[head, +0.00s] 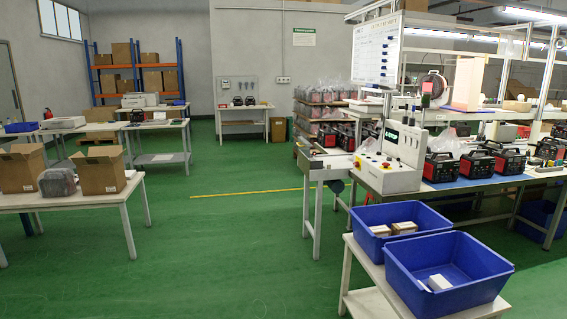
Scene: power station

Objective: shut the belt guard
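I cannot make out a belt guard for certain in the head view. A short conveyor-like bench (320,172) on pale legs stands right of the middle, with a dark round part under it. Whether a guard is on it, open or shut, is too small to tell. Beside it is a white control box (394,172) with red and yellow buttons. Neither of my grippers is in view.
Two blue bins (447,285) stand on a white table at the front right. A table with cardboard boxes (103,168) is at the left. Workbenches with red-black machines (442,167) line the right. The green floor (225,235) is clear in the middle.

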